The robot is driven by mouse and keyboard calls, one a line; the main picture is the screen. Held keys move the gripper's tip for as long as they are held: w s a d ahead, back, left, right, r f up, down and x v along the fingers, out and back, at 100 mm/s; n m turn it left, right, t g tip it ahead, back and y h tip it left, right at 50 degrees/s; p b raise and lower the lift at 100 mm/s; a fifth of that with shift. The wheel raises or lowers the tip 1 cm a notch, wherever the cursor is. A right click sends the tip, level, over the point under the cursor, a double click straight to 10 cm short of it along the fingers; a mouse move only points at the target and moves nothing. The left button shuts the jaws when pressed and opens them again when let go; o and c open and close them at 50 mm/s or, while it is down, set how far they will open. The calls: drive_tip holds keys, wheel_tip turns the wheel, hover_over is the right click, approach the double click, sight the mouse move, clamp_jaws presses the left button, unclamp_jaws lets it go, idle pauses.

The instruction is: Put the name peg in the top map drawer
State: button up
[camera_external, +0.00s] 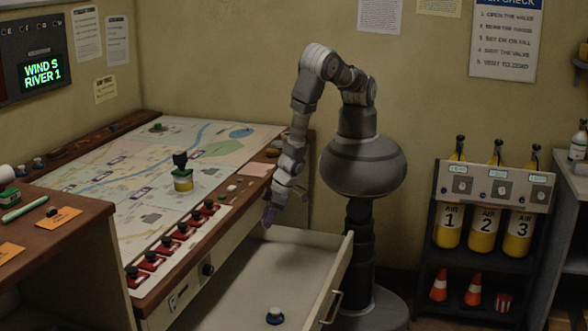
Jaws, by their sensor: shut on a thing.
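The top map drawer (240,280) is pulled open below the map table, its pale inside showing. My gripper (271,204) points down by the table's right edge, above the back part of the open drawer.
A rack with yellow air bottles (483,228) stands at right. Most of the drawer floor is clear.

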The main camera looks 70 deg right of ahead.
drive_tip(key=s+d+f+m+h+b, duration=0.1)
drive_tip(key=s+d+f+m+b, duration=0.15)
drive_tip(key=d+f, duration=0.4)
drive_tip(key=s+d+f+m+h+b, duration=0.1)
drive_tip(key=d+f+m+b, duration=0.2)
drive_tip(key=d, duration=0.7)
drive_tip(key=shift+n+t, duration=0.3)
drive_tip(key=shift+n, duration=0.45)
drive_tip(key=f+b, duration=0.3)
drive_tip(key=f, duration=0.8)
drive_tip(key=shift+a+f, duration=0.15)
drive_tip(key=shift+a, duration=0.05)
drive_tip(key=shift+y, duration=0.3)
drive_tip(key=o, duration=1)
